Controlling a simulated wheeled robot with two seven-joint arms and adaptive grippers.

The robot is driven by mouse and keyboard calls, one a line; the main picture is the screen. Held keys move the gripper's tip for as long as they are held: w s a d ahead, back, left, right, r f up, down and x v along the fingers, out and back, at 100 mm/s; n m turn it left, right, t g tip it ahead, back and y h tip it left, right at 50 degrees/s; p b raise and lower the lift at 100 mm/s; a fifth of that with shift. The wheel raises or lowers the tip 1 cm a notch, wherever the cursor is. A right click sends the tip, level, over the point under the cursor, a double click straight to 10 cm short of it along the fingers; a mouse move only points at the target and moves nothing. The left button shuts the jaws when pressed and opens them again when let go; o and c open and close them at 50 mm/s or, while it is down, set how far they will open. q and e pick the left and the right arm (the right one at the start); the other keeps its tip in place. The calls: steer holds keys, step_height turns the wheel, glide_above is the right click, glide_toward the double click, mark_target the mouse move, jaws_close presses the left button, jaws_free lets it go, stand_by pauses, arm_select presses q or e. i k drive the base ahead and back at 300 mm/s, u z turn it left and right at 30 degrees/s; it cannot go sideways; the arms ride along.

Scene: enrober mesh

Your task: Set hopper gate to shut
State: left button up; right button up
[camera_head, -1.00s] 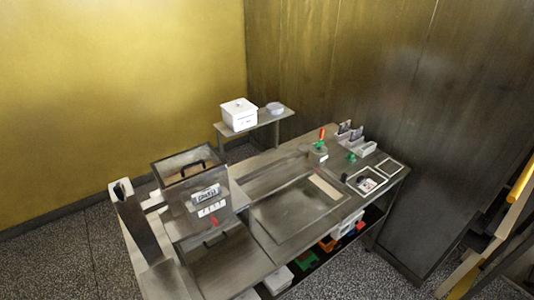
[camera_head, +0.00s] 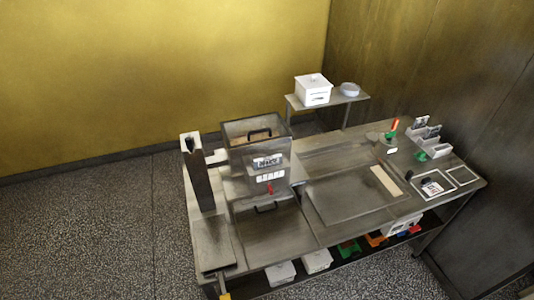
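The hopper (camera_head: 250,160) is a grey metal box with a see-through top and a dark handle, at the left part of the metal worktable. Its front has a label plate (camera_head: 267,161) and a white scale strip (camera_head: 270,178), both too small to read. A small red pointer or lever (camera_head: 269,188) sits just below the scale, near its left-middle part. I cannot tell the gate's setting from it. Neither of my grippers is in view.
A tall metal post (camera_head: 199,180) stands left of the hopper. The worktable (camera_head: 345,195) has a red-and-green handle (camera_head: 392,128) at the back right. White bins (camera_head: 316,261) sit on the lower shelf. A side shelf (camera_head: 325,103) holds a white box (camera_head: 313,90). Speckled floor (camera_head: 90,220) is clear at left.

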mark_target(270, 190)
steer(key=u, duration=0.15)
steer(key=k, duration=0.5)
steer(key=u, duration=0.6)
steer(key=k, duration=0.7)
steer(key=z, duration=0.25)
steer(key=i, duration=0.6)
steer(key=z, duration=0.25)
